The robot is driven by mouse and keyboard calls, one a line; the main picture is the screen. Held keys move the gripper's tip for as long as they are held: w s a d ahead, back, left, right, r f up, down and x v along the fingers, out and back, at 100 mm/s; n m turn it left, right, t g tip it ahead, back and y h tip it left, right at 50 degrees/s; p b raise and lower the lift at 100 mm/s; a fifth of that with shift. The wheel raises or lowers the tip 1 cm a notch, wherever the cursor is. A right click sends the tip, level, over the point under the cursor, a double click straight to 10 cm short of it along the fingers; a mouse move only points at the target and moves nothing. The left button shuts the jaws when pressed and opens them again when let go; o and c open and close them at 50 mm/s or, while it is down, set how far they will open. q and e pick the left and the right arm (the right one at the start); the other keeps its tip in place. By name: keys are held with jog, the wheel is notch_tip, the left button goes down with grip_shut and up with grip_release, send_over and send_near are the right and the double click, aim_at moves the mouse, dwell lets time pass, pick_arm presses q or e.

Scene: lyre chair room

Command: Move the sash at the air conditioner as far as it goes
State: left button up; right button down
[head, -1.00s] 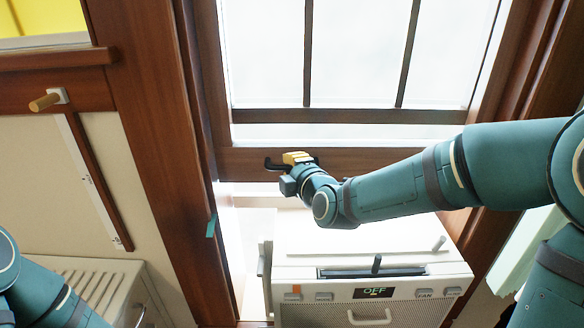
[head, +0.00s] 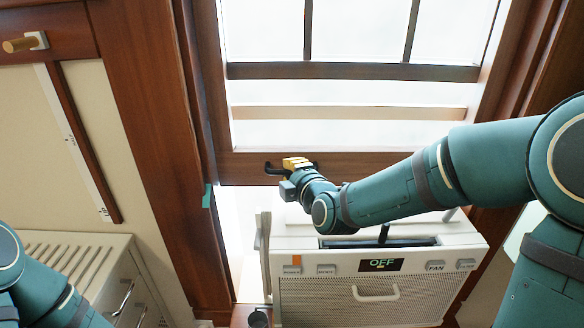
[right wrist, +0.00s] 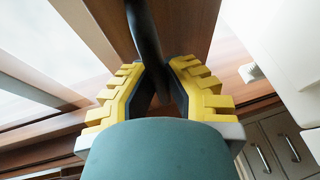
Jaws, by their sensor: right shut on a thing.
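The window sash is above the air conditioner; its brown wooden bottom rail (head: 238,170) crosses the opening. A dark handle (head: 270,167) is fixed on that rail. My right gripper (head: 297,163), with yellow fingers, is shut on the handle; the right wrist view shows the dark bar (right wrist: 146,35) between the yellow fingers (right wrist: 158,92). The white air conditioner (head: 375,296) stands below, with a display reading OFF. White light shows between rail and unit at the left; my right arm hides much of the gap. My left gripper is out of view; only part of its arm shows at lower left.
A beige slatted cabinet (head: 75,250) stands at lower left. A wooden peg (head: 22,45) sticks out from the left wall. A teal tag (head: 207,196) is on the window frame's left post. A small dark round object (head: 258,318) is by the unit's lower left.

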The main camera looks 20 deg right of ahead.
notch_tip(320, 180, down, 6)
jog(key=b, duration=0.3)
jog(key=shift+r, duration=0.15)
jog(key=shift+s+b, duration=0.1)
jog(key=shift+b, duration=0.2)
jog(key=shift+f, duration=0.2)
jog(key=c, duration=1.1)
grip_release()
jog(key=shift+o, duration=0.5)
jog(key=shift+r, duration=0.15)
